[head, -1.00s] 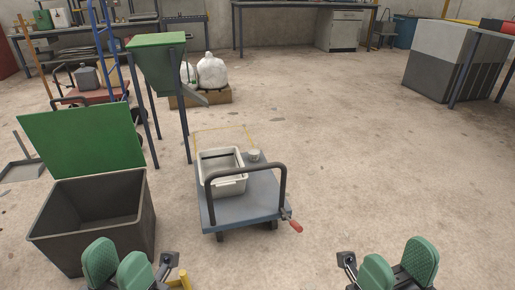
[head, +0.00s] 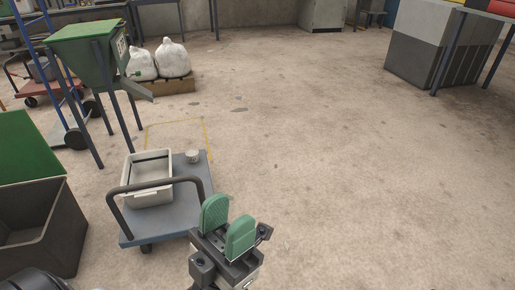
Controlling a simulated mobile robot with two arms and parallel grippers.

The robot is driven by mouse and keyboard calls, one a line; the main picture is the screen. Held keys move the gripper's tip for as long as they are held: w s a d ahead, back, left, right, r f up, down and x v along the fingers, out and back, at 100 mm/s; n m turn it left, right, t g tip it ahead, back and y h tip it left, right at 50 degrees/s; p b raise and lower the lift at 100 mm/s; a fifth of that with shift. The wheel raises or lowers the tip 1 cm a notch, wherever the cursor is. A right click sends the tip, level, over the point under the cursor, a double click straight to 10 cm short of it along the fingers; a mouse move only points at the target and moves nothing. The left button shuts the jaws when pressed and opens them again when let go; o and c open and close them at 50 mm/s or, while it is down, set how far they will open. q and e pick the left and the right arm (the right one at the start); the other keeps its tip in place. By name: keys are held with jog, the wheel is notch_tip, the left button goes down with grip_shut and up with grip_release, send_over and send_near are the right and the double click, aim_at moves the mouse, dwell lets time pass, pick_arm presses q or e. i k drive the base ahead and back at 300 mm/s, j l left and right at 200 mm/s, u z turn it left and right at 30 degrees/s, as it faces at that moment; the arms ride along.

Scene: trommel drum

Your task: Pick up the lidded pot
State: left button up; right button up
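A small pale pot (head: 192,156), which looks like the lidded pot, stands upright on the far part of the blue-grey cart (head: 178,217). It is too small to make out its lid. It sits just right of a white bin and touches neither gripper. My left gripper (head: 229,216), with green finger pads, is at the bottom middle, in front of the cart's near right corner. Its pads are apart with nothing seen between them. My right gripper is out of the picture.
A dark open box (head: 50,240) with a green lid is at the lower left. A green hopper (head: 85,55) stands behind. The floor on the right is clear.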

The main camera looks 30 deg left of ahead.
aim_at(192, 153)
jog(key=i+l+z, duration=0.3)
jog(key=i+z, duration=0.3)
jog(key=i, duration=0.2)
jog(key=i+u, duration=0.4)
jog(key=i+l+u, duration=0.15)
jog(key=i+u, duration=0.25)
jog(key=i+j+u, duration=0.1)
jog(key=u, duration=0.35)
jog(key=i+u, duration=0.2)
jog(key=u, duration=0.25)
jog(key=i+u, duration=0.2)
jog(key=u, duration=0.25)
jog(key=i+u, duration=0.2)
jog(key=u, duration=0.25)
jog(key=i+l+u, duration=0.1)
jog(key=u, duration=0.35)
jog(key=i+u, duration=0.35)
jog(key=u, duration=0.15)
jog(key=i+l+u, duration=0.2)
jog(key=i+u, duration=0.25)
jog(key=k, duration=0.1)
